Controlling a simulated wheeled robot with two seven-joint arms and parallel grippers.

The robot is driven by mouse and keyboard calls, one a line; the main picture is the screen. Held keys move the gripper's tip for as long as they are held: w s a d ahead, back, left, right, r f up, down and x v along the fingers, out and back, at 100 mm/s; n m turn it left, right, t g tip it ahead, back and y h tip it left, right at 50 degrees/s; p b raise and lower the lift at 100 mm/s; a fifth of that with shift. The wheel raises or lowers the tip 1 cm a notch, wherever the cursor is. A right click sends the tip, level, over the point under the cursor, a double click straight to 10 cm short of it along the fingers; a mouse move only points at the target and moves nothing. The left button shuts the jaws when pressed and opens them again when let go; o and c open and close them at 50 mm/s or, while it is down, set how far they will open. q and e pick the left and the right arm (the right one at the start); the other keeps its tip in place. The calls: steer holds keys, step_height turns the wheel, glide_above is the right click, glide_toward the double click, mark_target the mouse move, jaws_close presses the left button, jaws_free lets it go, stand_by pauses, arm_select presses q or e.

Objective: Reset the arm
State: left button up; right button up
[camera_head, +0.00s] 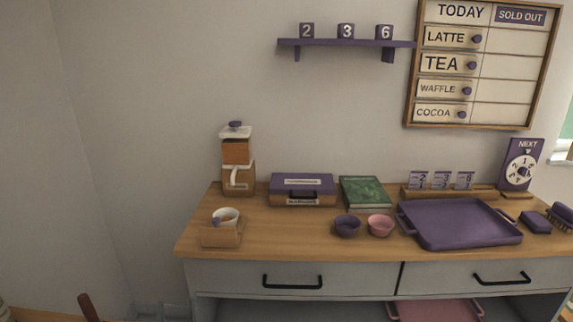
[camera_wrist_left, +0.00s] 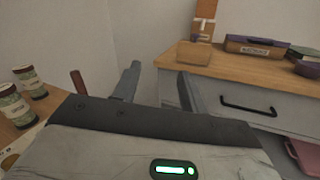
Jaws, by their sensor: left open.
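My left gripper (camera_wrist_left: 158,88) shows in the left wrist view, its two fingers apart with nothing between them. It is in front of the coffee cart, near the left end of the counter (camera_wrist_left: 225,70). My right gripper is in neither view.
Jars (camera_wrist_left: 28,80) stand on a wooden surface at left.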

arm_select(q)
steer(key=a+m+t, duration=0.2)
steer(key=a+m, duration=0.2)
steer(key=a, duration=0.5)
steer(key=s+f+n+g+h, duration=0.4)
steer(key=s+f+n+g, duration=0.45)
steer(key=f+n, duration=0.6)
steer(key=s+d+f+n+g+h, duration=0.25)
steer(key=s+n+h, duration=0.25)
steer(key=s+n, duration=0.8)
steer(key=w+d+n+t, duration=0.1)
steer(key=w+d+n, duration=0.2)
steer(key=d+n, duration=0.5)
steer(key=d, duration=0.2)
steer(key=shift+w+d, duration=0.35)
